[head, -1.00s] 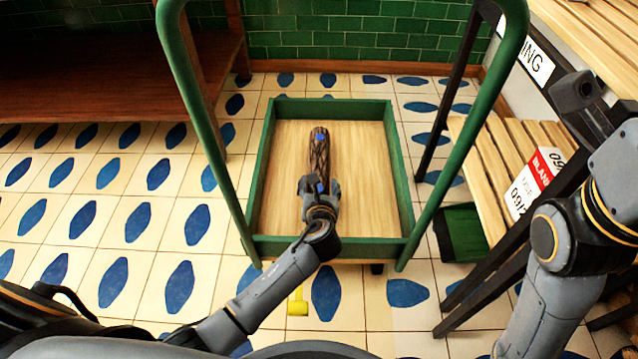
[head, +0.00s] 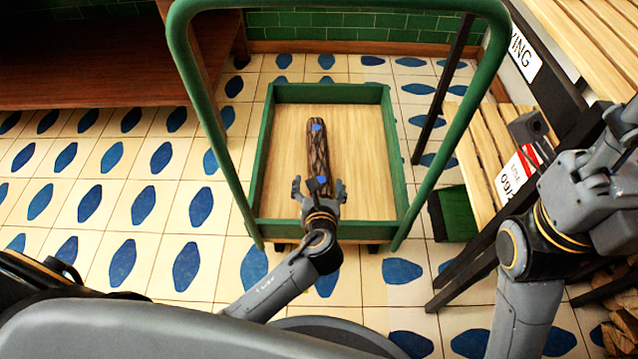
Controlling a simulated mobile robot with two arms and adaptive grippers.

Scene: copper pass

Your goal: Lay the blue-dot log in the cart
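The blue-dot log (head: 318,150) is dark brown with blue dots. It lies lengthwise on the wooden floor of the green cart (head: 398,170), near the middle, inside the low walls. My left gripper (head: 319,184) is at the log's near end, above the cart's near edge. Its fingers are spread wide on either side of the log, with gaps between them and the bark. My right gripper (head: 627,120) is at the right edge of the view, away from the cart; its fingertips are partly cut off, so its opening is unclear.
Tiled floor is clear on the left.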

